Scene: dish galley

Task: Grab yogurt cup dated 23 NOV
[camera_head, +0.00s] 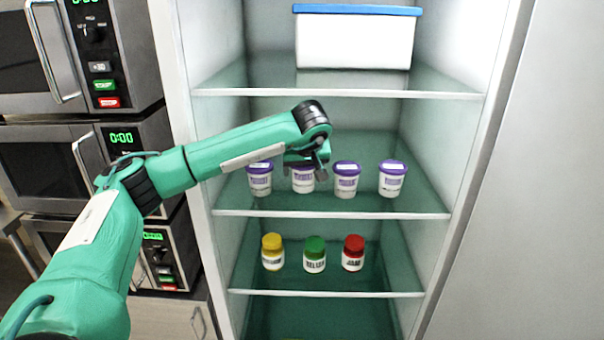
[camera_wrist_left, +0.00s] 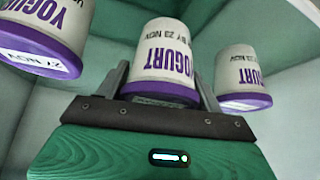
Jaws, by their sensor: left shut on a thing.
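Several white yogurt cups with purple lids stand in a row on the middle fridge shelf. My left gripper (camera_head: 307,163) is at the second cup from the left (camera_head: 302,182), partly covering it. In the left wrist view my left gripper (camera_wrist_left: 163,82) is shut on the yogurt cup dated 23 NOV (camera_wrist_left: 166,52), with one finger on each side. A neighbouring cup dated 27 NOV (camera_wrist_left: 48,35) is at the left there. My right gripper is not in view.
The glass middle shelf (camera_head: 330,212) has bare space in front of the cups. A white bin with a blue lid (camera_head: 355,40) is on the shelf above. Yellow-, green- and red-lidded jars (camera_head: 314,256) stand below. Microwaves (camera_head: 75,50) are stacked left of the fridge.

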